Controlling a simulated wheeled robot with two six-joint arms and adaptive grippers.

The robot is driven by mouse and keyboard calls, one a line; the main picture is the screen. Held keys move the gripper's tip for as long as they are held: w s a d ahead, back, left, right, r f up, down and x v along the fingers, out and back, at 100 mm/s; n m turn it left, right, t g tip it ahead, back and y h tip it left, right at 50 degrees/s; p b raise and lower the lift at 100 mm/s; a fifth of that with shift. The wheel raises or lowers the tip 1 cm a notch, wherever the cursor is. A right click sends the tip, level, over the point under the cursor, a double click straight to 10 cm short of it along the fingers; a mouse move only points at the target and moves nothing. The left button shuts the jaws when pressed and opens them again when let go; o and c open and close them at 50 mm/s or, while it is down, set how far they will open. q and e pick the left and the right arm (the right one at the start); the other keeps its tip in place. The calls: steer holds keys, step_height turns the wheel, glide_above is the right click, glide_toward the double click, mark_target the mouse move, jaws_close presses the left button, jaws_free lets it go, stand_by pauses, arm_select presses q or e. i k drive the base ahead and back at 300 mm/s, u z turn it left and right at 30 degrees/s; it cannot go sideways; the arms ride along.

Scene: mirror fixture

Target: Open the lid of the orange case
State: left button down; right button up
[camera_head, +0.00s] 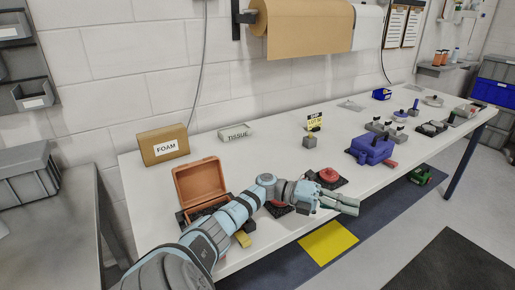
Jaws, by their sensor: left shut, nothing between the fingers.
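The orange case (201,181) stands on the white table at the left. Its lid stands up, tilted back, and its inner side faces me. The lower part of the case shows dark contents and is partly hidden behind my left arm. My left arm reaches across the front of the table from the lower left. My left gripper (352,205) is shut and empty, over the table's front edge, well to the right of the case and apart from it. My right gripper is not in view.
A FOAM box (163,145) and a TISSUE box (235,133) stand behind the case. A red round part on a black base (329,176) is just behind my gripper. A blue case (372,148) stands further right. A yellow mark (328,244) lies on the floor.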

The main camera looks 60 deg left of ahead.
mark_target(198, 182)
steer(key=z, duration=0.4)
steer(key=k, duration=1.55)
steer(key=u, duration=0.95)
steer(key=i, duration=1)
